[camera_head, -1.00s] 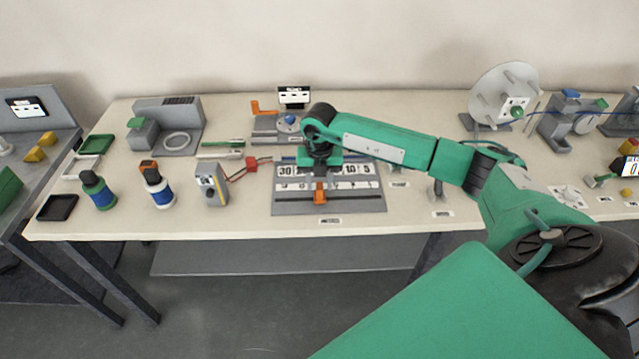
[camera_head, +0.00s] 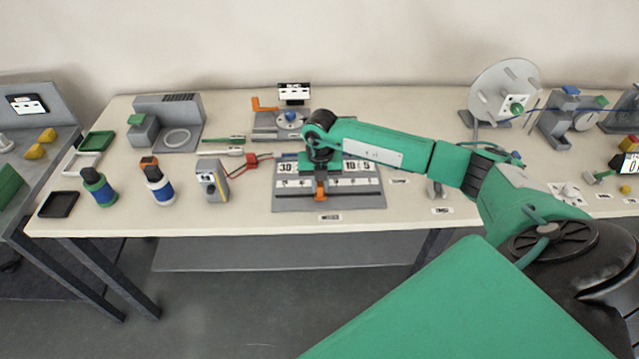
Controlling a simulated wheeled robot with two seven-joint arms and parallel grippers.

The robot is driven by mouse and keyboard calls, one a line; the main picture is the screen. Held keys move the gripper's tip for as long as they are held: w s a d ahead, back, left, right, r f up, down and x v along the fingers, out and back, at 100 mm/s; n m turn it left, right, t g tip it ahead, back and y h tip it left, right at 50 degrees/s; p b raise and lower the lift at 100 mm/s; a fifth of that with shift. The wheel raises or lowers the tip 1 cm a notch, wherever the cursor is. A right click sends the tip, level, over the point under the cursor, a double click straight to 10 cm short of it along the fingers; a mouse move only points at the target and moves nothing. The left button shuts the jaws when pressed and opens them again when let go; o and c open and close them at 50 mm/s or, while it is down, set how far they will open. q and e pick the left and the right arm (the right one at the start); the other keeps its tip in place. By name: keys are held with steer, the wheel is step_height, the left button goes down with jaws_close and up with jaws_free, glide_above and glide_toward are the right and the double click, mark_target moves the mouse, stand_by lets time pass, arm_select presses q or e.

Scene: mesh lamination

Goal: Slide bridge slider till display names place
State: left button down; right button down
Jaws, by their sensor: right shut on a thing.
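A grey board (camera_head: 360,203) with white number tiles lies near the front middle of the table. The tiles at its ends show 30, 10 and 5; my gripper hides the middle ones. The orange bridge slider (camera_head: 320,194) sticks out at the board's middle, below my right gripper (camera_head: 320,177). My right gripper points down, shut on the slider; its fingertips are mostly hidden by the wrist. A small black-and-white display (camera_head: 294,91) stands behind, and its text is too small to read. My left gripper is out of view.
A grey device with a blue knob (camera_head: 290,117) and orange handle stands behind the board. A grey meter (camera_head: 212,184) with red leads (camera_head: 248,161) and two bottles stand to the left. A grey disc device (camera_head: 503,95) stands at the back right.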

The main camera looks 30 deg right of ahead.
steer(key=s+d, duration=0.1)
steer(key=d, duration=0.1)
steer(key=s+d+b, duration=0.1)
steer(key=s+d, duration=0.1)
steer(key=d, duration=0.1)
steer(key=s+d+b, duration=0.1)
steer(key=s+d, duration=0.1)
steer(key=d, duration=0.1)
steer(key=shift+d, duration=0.25)
steer(key=c, duration=1.4)
jaws_free()
steer(key=shift+s, duration=0.1)
steer(key=shift+o, duration=0.2)
step_height(320, 180, up, 14)
steer(key=b, duration=0.3)
steer(key=shift+a+f, duration=0.1)
steer(key=shift+f, duration=0.05)
